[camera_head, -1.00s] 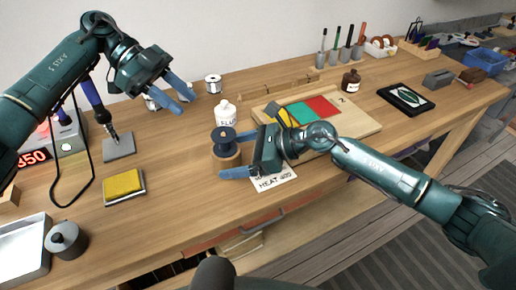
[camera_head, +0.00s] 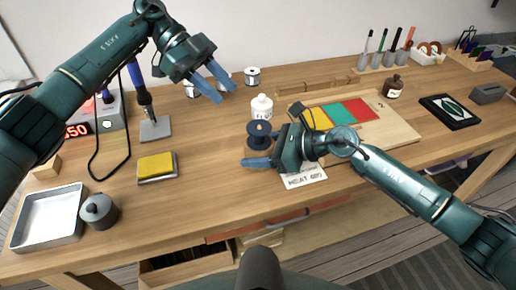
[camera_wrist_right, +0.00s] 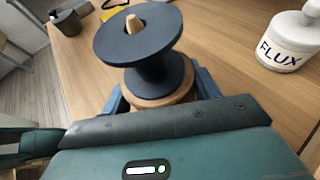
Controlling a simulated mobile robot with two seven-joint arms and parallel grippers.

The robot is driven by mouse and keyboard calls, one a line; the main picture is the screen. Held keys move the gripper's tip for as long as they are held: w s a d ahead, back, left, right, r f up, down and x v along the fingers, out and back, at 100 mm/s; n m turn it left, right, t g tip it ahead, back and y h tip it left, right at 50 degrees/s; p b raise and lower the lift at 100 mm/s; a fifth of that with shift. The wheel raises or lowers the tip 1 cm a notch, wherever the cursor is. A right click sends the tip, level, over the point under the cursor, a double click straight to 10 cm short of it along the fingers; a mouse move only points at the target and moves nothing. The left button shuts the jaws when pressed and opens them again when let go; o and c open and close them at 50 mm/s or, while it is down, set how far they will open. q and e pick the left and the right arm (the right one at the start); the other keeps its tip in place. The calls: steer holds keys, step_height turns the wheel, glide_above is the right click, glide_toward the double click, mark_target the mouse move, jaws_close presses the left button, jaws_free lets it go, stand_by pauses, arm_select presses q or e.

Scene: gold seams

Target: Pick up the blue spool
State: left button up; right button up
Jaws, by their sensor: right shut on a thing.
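The dark blue spool (camera_head: 259,135) stands upright near the middle of the bench, in front of the white flux bottle (camera_head: 262,107). In the right wrist view, the spool (camera_wrist_right: 140,35) has a wooden peg tip showing in its centre and a round wooden base (camera_wrist_right: 168,92) under it. My left gripper (camera_head: 215,84) is open and empty, raised over the back of the bench.
The flux bottle (camera_wrist_right: 293,40) is close to the spool. A yellow sponge (camera_head: 157,167), a metal tray (camera_head: 78,233) and a dark grey pot (camera_head: 99,211) lie to the left. A board with coloured panels (camera_head: 397,129) lies right. Bench left of the spool is clear.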

steer(key=c, duration=0.4)
arm_select(q)
steer(key=shift+o, duration=1.1)
steer(key=shift+s+d+r+m, duration=0.15)
steer(key=shift+d+m, duration=0.1)
steer(key=shift+m, duration=0.15)
step_height(320, 180, up, 4)
steer(key=m+t+y, duration=0.5)
steer(key=m+y, duration=0.4)
steer(key=m, duration=1)
glide_above(257, 144)
steer(key=shift+m, duration=0.6)
steer(key=f, duration=1.2)
steer(key=shift+w, duration=0.3)
